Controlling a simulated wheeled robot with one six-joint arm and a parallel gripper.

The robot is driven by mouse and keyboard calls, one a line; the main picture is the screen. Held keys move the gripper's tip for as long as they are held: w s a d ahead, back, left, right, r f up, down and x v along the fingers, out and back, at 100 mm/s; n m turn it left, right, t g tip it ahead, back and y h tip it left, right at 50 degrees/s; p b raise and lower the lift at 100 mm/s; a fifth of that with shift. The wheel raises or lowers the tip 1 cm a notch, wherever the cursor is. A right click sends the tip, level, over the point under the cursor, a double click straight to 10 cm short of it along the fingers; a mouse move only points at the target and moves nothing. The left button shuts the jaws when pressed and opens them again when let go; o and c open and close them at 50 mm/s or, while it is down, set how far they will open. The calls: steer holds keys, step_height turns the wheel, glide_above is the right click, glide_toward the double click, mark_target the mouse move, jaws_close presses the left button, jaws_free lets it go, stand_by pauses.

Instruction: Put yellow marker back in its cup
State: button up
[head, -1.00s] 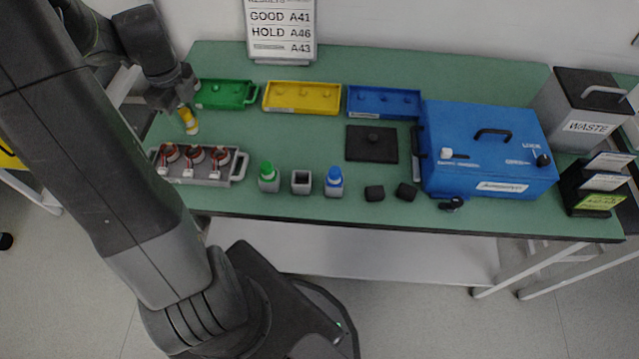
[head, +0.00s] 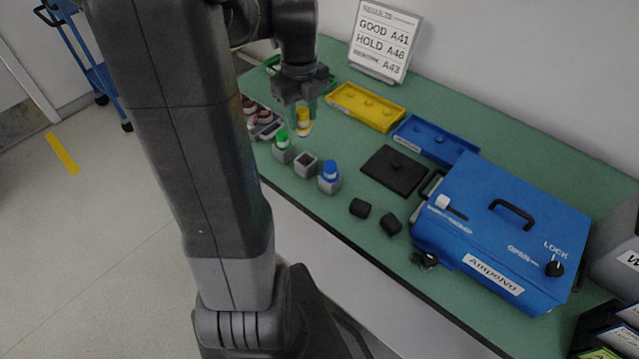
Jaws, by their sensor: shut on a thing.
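The yellow marker (head: 303,118), with a pale lower end, hangs upright from my gripper (head: 302,98). The gripper is shut on its top, and the fingertips are partly hidden. An empty square grey cup (head: 306,166) stands on the green bench between two other cups. In the picture the marker is above and slightly left of this empty cup, close behind the green marker (head: 282,140). The green marker stands in the left cup (head: 284,156). The blue marker (head: 329,169) stands in the right cup (head: 329,186). The exact height of the yellow marker above the bench is hard to tell.
A stator holder (head: 268,128) is partly hidden behind my arm. A yellow tray (head: 367,107) and a blue tray (head: 436,139) lie behind. A black plate (head: 394,171), two black blocks (head: 360,208) and a blue tester (head: 500,225) stand to the right.

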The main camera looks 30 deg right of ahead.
steer(key=shift+s+f, duration=0.25)
step_height(320, 180, down, 10)
steer(key=shift+r, duration=0.2)
steer(key=shift+f+b, duration=0.4)
steer(key=shift+f, duration=0.05)
steer(key=o, duration=1)
steer(key=shift+r, duration=0.1)
